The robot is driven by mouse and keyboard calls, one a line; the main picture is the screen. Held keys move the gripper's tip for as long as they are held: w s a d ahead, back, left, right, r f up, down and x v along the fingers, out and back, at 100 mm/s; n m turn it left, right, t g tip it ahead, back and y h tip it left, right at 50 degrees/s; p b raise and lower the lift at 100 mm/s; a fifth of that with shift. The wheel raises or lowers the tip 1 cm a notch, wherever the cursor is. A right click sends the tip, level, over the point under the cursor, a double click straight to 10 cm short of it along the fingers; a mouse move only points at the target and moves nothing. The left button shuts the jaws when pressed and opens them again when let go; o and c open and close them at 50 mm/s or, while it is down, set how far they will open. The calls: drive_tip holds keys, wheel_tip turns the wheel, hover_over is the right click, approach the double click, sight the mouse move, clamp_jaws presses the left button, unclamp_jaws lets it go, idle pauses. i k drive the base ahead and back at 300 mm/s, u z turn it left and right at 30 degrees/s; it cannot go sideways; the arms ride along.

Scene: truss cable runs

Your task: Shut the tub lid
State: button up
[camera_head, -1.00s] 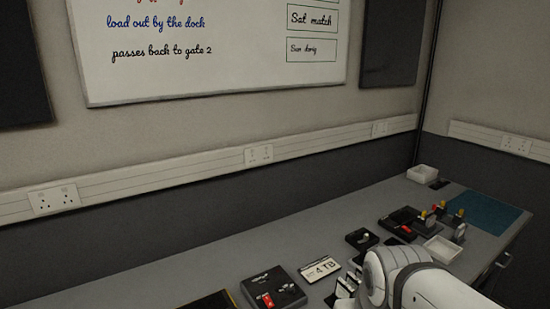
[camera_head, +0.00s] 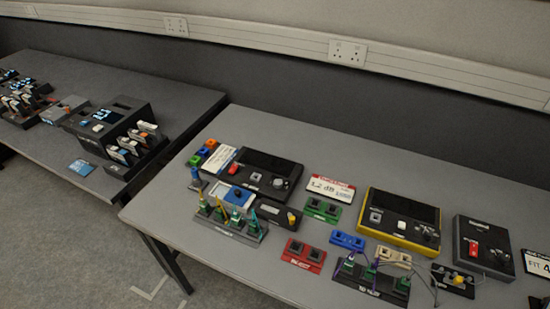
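I cannot make out a tub or a lid in the head view. My gripper is not in view, and none of my arm shows.
A grey bench (camera_head: 305,153) holds a black device (camera_head: 266,177), a yellow-edged device (camera_head: 403,219), a dark box with a red switch (camera_head: 484,247), several small coloured blocks and a cable rack (camera_head: 232,222). Another bench (camera_head: 160,85) stands left, bearing a dark charger unit (camera_head: 108,125). Floor (camera_head: 60,235) is clear at lower left.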

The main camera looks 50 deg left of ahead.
sight(239, 196)
drive_tip(key=u, duration=2.25)
drive_tip(key=k, duration=1.4)
drive_tip(key=u, duration=0.35)
drive_tip(key=i, duration=1.95)
drive_tip(key=z, duration=0.6)
